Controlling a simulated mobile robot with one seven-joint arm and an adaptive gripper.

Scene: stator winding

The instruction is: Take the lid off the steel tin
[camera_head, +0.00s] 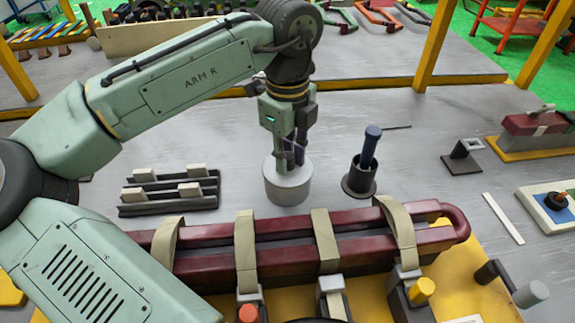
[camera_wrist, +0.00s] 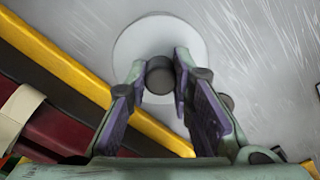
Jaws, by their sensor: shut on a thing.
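The steel tin (camera_head: 288,187) is a short pale grey cylinder standing upright on the grey table, behind the red coil. Its round lid (camera_wrist: 137,42) shows from above in the wrist view, with a dark round knob (camera_wrist: 160,75) in the middle. My gripper (camera_head: 289,158) points down over the tin. In the wrist view its two fingers (camera_wrist: 160,78) are on either side of the knob and shut on it. The lid appears to sit on the tin; I cannot make out a gap.
A dark cup with a blue-handled tool (camera_head: 371,150) stands close right of the tin. A dark rack with pale blocks (camera_head: 168,193) is to the left. The dark red coil (camera_head: 285,250) with cream bands lies in front. Bare table lies behind the tin.

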